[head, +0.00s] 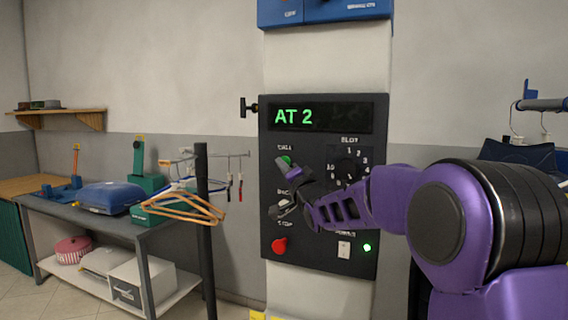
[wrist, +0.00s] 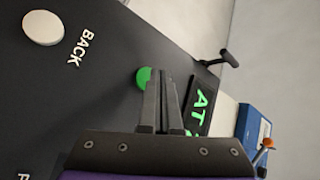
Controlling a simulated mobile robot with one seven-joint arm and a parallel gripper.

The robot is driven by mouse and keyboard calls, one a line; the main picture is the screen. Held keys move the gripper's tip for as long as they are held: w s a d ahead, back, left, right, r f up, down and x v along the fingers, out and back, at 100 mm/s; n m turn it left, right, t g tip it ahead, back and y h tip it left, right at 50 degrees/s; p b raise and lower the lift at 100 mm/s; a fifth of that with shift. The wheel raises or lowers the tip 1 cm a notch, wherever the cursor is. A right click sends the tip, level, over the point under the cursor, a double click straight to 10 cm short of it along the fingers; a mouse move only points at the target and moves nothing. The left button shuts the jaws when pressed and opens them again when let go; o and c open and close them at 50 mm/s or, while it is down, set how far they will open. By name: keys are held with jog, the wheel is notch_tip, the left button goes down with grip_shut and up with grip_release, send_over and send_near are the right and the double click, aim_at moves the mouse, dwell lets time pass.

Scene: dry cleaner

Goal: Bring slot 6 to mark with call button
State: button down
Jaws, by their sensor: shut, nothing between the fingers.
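A dark control panel (head: 318,225) with a lit display (head: 324,117) reading "AT 2" is mounted on a pale column. The green call button (head: 285,160) is at its upper left and also shows in the wrist view (wrist: 142,78). The numbered slot dial (head: 347,166) is right of it; its setting is too small to read. My gripper (head: 290,167) is shut and empty, its fingertips (wrist: 161,78) right at the green button, partly covering it. I cannot tell whether they touch it.
A white BACK button (wrist: 43,28) lies below the call button. Orange hangers (head: 184,207) hang at left beside a black post (head: 203,230).

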jog(key=shift+w+d, duration=0.1)
jog(key=shift+w, duration=0.15)
jog(key=shift+w+d, duration=0.2)
jog(key=shift+w, duration=0.2)
dwell(0.6)
jog(key=shift+s, duration=0.1)
dwell(0.3)
jog(key=shift+s+a+b, duration=0.3)
jog(key=shift+s+b, duration=0.1)
jog(key=shift+s, duration=0.3)
jog(key=shift+s+a+b, duration=0.3)
jog(key=shift+s+b, duration=0.15)
jog(key=shift+s, duration=0.35)
jog(key=shift+s+a+b, duration=0.3)
jog(key=shift+s+b, duration=0.2)
jog(key=shift+s, duration=0.25)
jog(key=shift+s+a+b, duration=0.3)
jog(key=shift+s+b, duration=0.15)
jog(key=shift+s, duration=0.35)
